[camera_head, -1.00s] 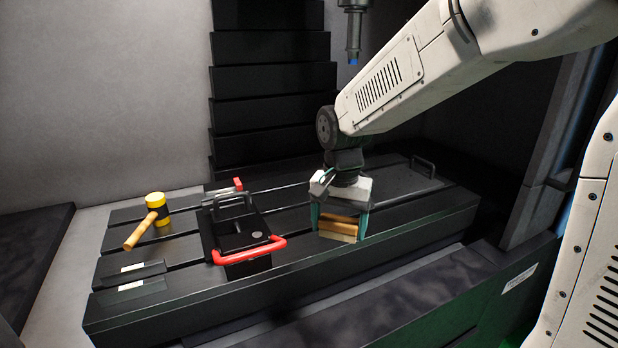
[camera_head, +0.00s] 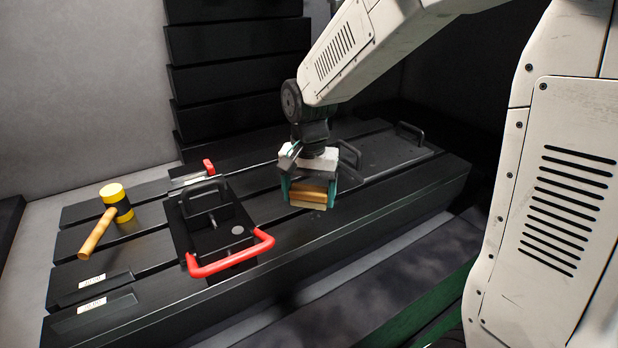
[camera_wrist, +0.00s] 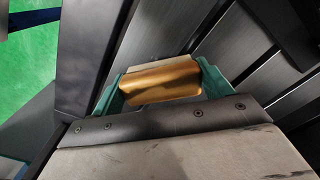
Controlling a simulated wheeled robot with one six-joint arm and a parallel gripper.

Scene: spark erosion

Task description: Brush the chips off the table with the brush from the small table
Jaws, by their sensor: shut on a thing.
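My gripper (camera_head: 307,190) is shut on the brush (camera_head: 308,194), a wooden block with a paler lower part. The brush is held level between the green fingers, over or on the front middle of the dark slotted table (camera_head: 385,222). I cannot tell whether it touches the surface. In the wrist view the brush (camera_wrist: 160,80) shows as a golden-brown block between both fingers. I cannot make out any chips on the table in either view.
A yellow-headed mallet (camera_head: 107,215) lies further left. Black handles (camera_head: 411,132) rise from the plate at the back right.

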